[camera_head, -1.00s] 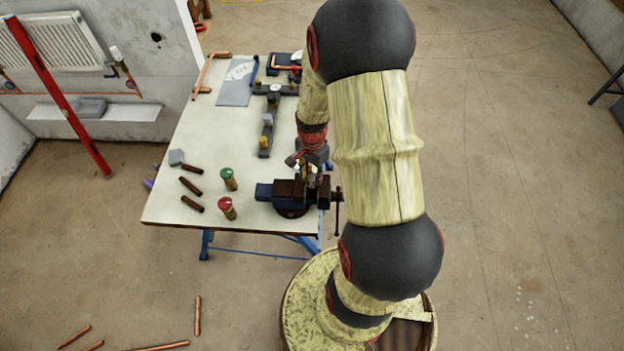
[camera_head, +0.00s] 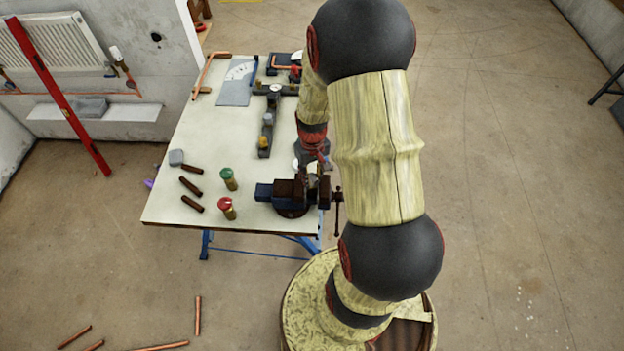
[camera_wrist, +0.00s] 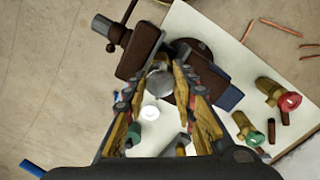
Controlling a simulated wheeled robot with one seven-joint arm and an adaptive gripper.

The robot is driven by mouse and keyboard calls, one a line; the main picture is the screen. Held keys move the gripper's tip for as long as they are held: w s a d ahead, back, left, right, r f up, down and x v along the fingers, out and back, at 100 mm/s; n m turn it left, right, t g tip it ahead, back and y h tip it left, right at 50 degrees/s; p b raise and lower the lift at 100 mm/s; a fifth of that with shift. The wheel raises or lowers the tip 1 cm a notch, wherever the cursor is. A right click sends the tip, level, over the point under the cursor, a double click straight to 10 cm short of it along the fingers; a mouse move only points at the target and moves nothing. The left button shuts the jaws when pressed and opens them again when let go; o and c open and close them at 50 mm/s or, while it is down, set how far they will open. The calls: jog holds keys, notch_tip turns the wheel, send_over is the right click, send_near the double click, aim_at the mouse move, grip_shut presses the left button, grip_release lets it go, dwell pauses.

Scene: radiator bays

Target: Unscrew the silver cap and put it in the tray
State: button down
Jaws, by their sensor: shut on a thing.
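A rounded silver cap (camera_wrist: 158,85) shows between my fingertips in the wrist view, within the vise. My gripper (camera_wrist: 160,74) is shut on it, one yellow-padded finger on each side. In the head view my gripper (camera_head: 314,168) is over the vise (camera_head: 288,196) at the table's right edge, and the cap is hidden there. The vise jaws (camera_wrist: 138,52) show dark brown in the wrist view. Whatever holds the cap from below is hidden, so its thread cannot be seen. I cannot clearly make out the tray in either view.
A green-topped valve (camera_head: 228,178) and a red-topped valve (camera_head: 227,208) stand left of the vise. Several brown pipe pieces (camera_head: 190,186) lie on the table (camera_head: 180,217). A dark rack with fittings (camera_head: 266,132) is farther back. A white disc (camera_wrist: 149,113) lies below my fingers.

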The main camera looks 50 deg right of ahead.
aim_at(312, 177)
jog(key=shift+r+p, duration=1.7)
jog(key=shift+r, duration=0.8)
